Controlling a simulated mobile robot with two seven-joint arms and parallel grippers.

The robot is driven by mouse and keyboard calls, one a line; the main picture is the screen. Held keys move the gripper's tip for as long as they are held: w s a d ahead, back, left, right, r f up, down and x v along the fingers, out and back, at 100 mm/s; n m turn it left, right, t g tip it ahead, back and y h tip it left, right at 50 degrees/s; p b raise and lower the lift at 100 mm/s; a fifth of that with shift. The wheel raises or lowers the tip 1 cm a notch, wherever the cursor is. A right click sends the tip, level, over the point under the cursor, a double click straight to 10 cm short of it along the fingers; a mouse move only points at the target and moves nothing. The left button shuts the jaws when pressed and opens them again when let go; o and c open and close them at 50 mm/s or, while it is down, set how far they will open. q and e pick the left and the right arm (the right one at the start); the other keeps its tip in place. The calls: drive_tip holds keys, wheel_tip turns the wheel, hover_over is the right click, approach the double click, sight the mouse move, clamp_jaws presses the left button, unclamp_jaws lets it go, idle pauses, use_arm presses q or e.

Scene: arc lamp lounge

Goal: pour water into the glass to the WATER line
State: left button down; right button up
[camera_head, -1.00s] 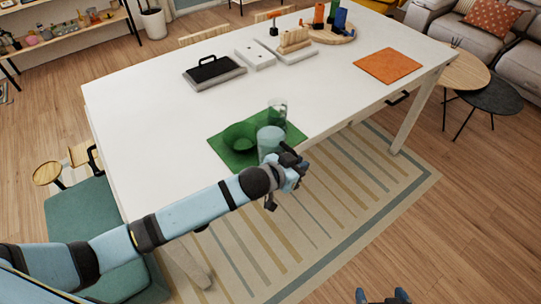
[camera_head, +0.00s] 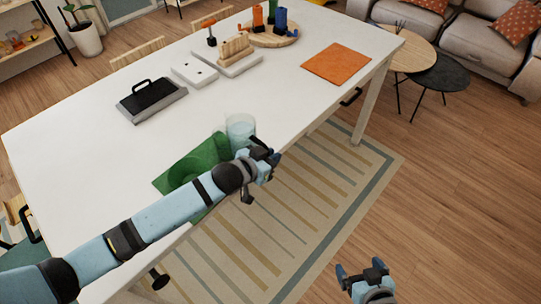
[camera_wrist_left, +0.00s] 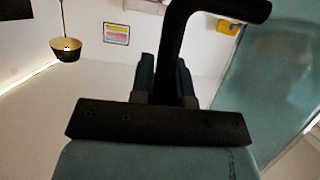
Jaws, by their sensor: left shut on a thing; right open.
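My left gripper (camera_head: 262,162) is shut on the black handle of a clear jug (camera_head: 240,127) holding pale blue water. The jug looks upright at the table's near edge, by the green mat (camera_head: 164,183); I cannot tell whether it touches the table. In the left wrist view the black handle (camera_wrist_left: 185,45) runs between the fingers, with the jug's clear wall (camera_wrist_left: 285,85) at right. The glass cannot be made out now; the jug seems to cover it. No WATER line is readable. My right gripper (camera_head: 361,272) is open and empty, low over the floor.
On the white table (camera_head: 80,130) are a black-topped tray (camera_head: 152,100), white blocks, an orange mat (camera_head: 337,62) and a round board with coloured items. The table's middle is clear.

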use_arm(q)
drive_tip(key=r+n+h, duration=0.1)
drive_tip(key=r, duration=0.1)
drive_tip(key=r+n+g+h, duration=0.1)
drive_tip(key=r+n, duration=0.2)
drive_tip(key=shift+s+d+r+h, duration=0.2)
drive_tip(key=shift+d+r+h, duration=0.05)
drive_tip(key=shift+r+h, duration=0.15)
idle(0.6)
drive_tip(key=shift+r+n, duration=0.1)
drive_tip(key=shift+n, duration=0.2)
drive_tip(key=shift+w+a+g, duration=0.1)
drive_tip(key=shift+g, duration=0.2)
drive_tip(key=shift+r+n, duration=0.1)
drive_tip(key=shift+n, duration=0.2)
